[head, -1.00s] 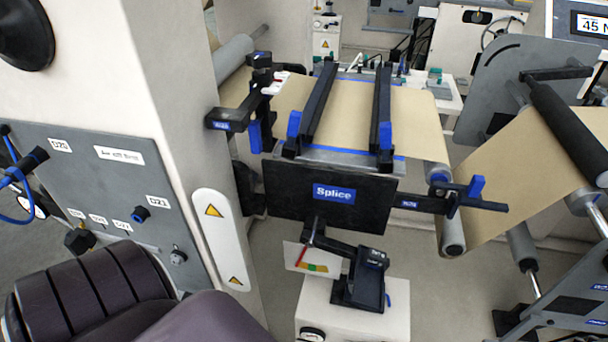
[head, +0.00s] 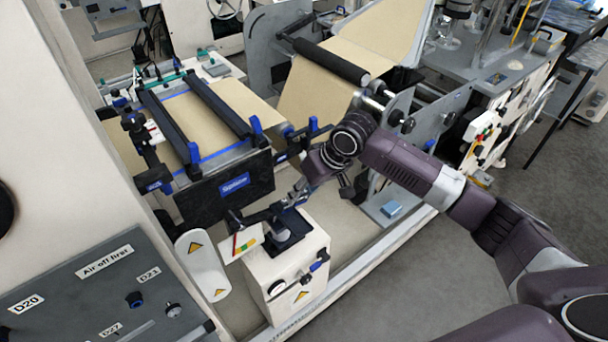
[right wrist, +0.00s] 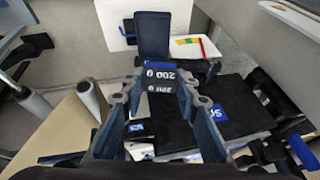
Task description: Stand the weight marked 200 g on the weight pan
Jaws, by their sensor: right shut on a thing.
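My right gripper (head: 298,190) reaches in from the right in the head view, just above the black weight pan (head: 297,222) on the white stand. In the right wrist view, my right gripper (right wrist: 160,88) is shut on a dark block, the 200 g weight (right wrist: 160,77), whose white "200 g" marking reads upside down. The black pan (right wrist: 152,30) shows just beyond the weight in that view. I cannot tell the gap between weight and pan. In the head view the weight is too small and dark to make out. My left gripper is not in view.
The Splice panel (head: 232,190) and clamp bars stand left of the gripper. A card with coloured bands (head: 240,243) sits beside the pan. The white stand (head: 292,275) carries the pan. A warning plate (head: 200,262) is at left. Open floor (head: 390,290) lies at right.

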